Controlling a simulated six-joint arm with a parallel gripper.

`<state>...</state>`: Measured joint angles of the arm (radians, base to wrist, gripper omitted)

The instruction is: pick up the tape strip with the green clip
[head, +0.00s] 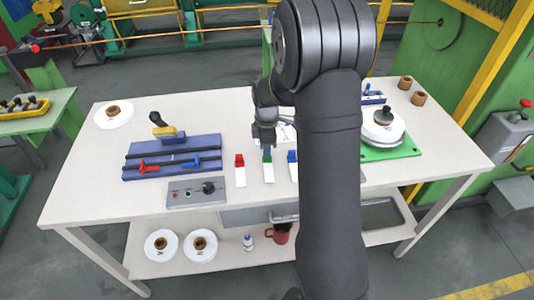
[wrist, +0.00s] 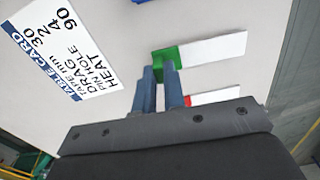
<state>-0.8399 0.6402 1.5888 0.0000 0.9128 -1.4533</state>
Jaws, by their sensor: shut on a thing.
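The tape strip with the green clip lies on or just above the white table, its white strip (head: 268,174) pointing toward the table's front edge. Its green clip (head: 268,159) is at the strip's far end. My gripper (head: 267,147) is directly over that clip, pointing down. In the wrist view my two blue-grey fingers (wrist: 162,78) are shut on the green clip (wrist: 168,57), with the white strip (wrist: 212,47) reaching out to the right. I cannot tell whether the strip still touches the table.
A red-clipped strip (head: 240,172) lies close on the left and a blue-clipped strip (head: 293,168) close on the right. A printed table card (wrist: 50,45) lies behind. A blue slotted fixture (head: 172,158) and a grey control box (head: 197,191) are further left.

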